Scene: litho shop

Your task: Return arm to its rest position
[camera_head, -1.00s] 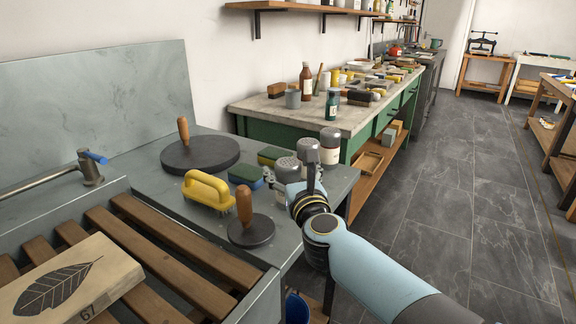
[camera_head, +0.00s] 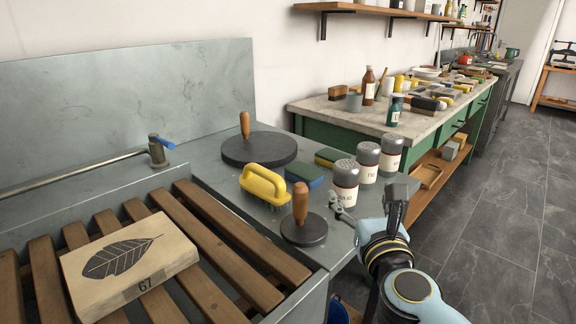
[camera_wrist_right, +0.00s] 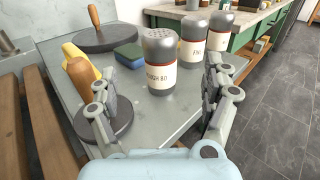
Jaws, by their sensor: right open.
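My right gripper (camera_head: 366,203) is open and empty in the head view, just in front of the counter's right end. In the right wrist view its two fingers (camera_wrist_right: 160,82) stand wide apart with nothing between their tips. Beyond them are three grey-topped shakers with pale labels: the nearest (camera_head: 345,183), a middle one (camera_head: 367,162) and a far one (camera_head: 390,157). The nearest also shows in the wrist view (camera_wrist_right: 160,62), upright and apart from the fingers. My left gripper is not in view.
The grey counter (camera_head: 222,187) holds a dark disc (camera_head: 260,151), a smaller wooden-handled disc (camera_head: 304,229), a yellow brush (camera_head: 264,184) and sponges (camera_head: 304,175). A leaf-printed block (camera_head: 130,262) lies on wooden slats. A green bench (camera_head: 345,139) stands behind; floor (camera_head: 500,220) is free at right.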

